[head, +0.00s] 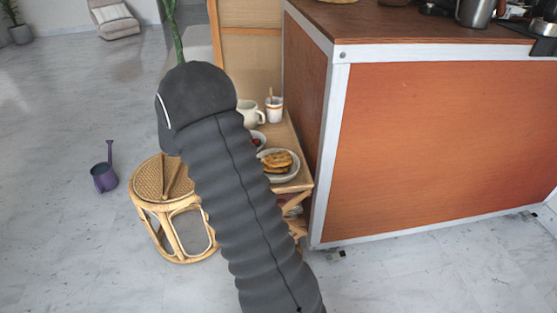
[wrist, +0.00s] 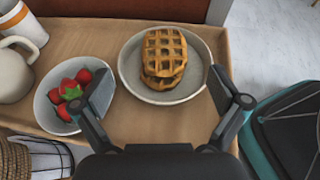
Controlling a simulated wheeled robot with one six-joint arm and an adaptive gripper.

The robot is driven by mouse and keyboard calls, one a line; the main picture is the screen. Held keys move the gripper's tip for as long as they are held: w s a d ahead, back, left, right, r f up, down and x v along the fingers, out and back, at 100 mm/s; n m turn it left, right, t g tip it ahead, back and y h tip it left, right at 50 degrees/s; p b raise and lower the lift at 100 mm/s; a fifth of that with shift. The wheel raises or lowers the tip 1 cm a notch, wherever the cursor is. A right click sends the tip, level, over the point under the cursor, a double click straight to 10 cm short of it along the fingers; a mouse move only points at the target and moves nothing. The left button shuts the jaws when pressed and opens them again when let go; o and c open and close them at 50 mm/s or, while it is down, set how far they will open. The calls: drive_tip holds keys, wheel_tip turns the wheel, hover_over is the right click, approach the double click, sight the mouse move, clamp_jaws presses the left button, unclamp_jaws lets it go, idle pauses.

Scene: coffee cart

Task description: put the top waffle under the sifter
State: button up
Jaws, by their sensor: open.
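Two golden waffles are stacked on a pale plate; the top waffle (wrist: 165,52) lies over the lower one (wrist: 163,82). The plate (wrist: 201,72) sits on a wooden shelf and also shows in the head view (head: 297,170), with the waffles (head: 277,160) on it. My gripper (wrist: 161,90) is open and empty in the wrist view, its fingers spread to either side of the plate's near part. In the head view my arm crosses the middle and my gripper is hidden. I cannot make out a sifter in either view.
A bowl of strawberries (wrist: 50,112) stands left of the plate, close to my left finger. A cream mug (wrist: 14,72) and a striped cup (wrist: 22,22) are farther left. The cart (head: 440,150) rises behind the shelf. A rattan stool (head: 150,180) and purple watering can (head: 104,177) are on the floor.

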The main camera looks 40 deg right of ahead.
sight(287, 156)
drive_tip(key=x, duration=0.6)
drive_tip(key=shift+s, duration=0.1)
drive_tip(key=shift+s+x, duration=0.1)
drive_tip(key=shift+x, duration=1.3)
drive_tip(key=shift+s+x, duration=0.15)
drive_tip(key=shift+x, duration=1.2)
drive_tip(key=shift+a+r, duration=0.1)
drive_tip(key=c, duration=1.3)
